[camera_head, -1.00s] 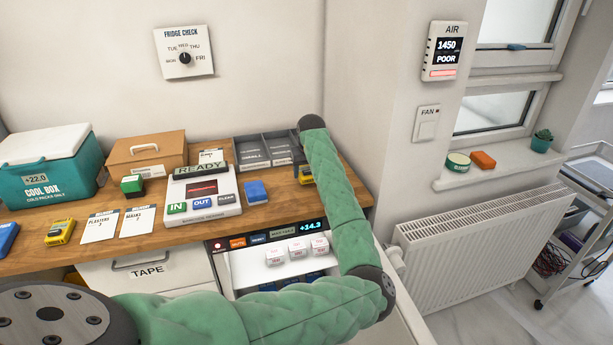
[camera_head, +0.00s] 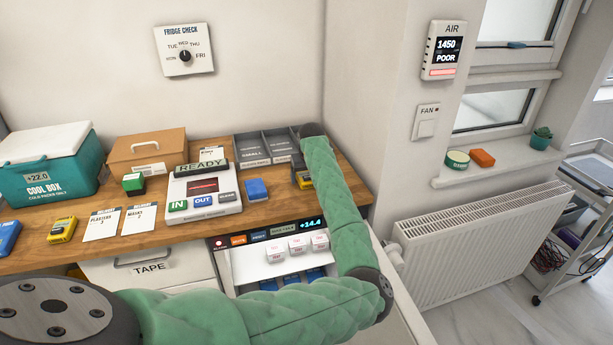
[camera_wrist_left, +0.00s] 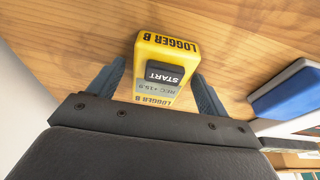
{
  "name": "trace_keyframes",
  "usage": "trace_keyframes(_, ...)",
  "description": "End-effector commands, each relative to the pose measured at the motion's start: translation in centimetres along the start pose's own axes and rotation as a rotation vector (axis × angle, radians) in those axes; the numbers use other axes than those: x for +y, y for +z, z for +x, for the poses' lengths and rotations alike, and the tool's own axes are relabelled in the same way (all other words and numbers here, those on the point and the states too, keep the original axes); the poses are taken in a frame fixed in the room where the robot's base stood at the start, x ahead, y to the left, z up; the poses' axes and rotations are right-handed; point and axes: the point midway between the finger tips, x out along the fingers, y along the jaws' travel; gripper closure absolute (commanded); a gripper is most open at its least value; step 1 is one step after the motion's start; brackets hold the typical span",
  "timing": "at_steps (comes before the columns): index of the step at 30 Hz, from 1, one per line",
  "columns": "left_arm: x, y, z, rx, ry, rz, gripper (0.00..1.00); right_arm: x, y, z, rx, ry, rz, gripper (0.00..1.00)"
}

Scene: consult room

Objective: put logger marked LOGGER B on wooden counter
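The yellow logger marked LOGGER B (camera_wrist_left: 168,70) shows in the left wrist view, with a black START button and a small grey display. It is on or just above the wooden counter (camera_wrist_left: 60,35). My left gripper (camera_wrist_left: 160,90) is open with one finger on either side of it. A gap shows at the left finger; the right finger is close, and contact is unclear. In the head view, the logger (camera_head: 305,184) is partly hidden by my left gripper (camera_head: 300,172) at the right end of the counter (camera_head: 270,205). My right gripper is not in view.
Another yellow device (camera_head: 62,230) lies on the counter's left part, near paper cards (camera_head: 102,225). A blue block (camera_head: 256,190), the IN/OUT console (camera_head: 205,195) and grey trays (camera_head: 252,152) stand near my gripper. An open fridge compartment (camera_head: 270,265) is below.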

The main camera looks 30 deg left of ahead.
Motion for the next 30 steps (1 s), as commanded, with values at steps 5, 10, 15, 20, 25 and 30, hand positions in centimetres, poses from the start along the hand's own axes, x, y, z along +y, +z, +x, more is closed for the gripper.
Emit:
trace_keyframes(5, 0.0, -0.1, -0.1, 0.001, 0.001, 0.0, 0.22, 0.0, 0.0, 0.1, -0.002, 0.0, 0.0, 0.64)
trace_keyframes(10, 0.1, -0.1, -1.5, 0.001, 0.001, -0.001, 0.22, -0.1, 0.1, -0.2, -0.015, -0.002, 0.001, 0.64)
trace_keyframes(15, 0.1, -0.1, -4.6, 0.003, 0.001, -0.001, 0.22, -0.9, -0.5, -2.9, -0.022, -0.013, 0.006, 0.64)
trace_keyframes(20, 0.0, -0.1, -7.8, 0.003, 0.001, -0.002, 0.22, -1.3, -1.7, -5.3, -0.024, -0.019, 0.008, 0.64)
trace_keyframes(25, 0.1, -0.1, -10.4, 0.003, 0.001, 0.0, 0.22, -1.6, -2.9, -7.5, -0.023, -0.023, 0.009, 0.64)
trace_keyframes(30, 0.0, -0.1, -11.9, 0.001, 0.0, -0.001, 0.22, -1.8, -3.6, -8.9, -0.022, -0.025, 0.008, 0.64)
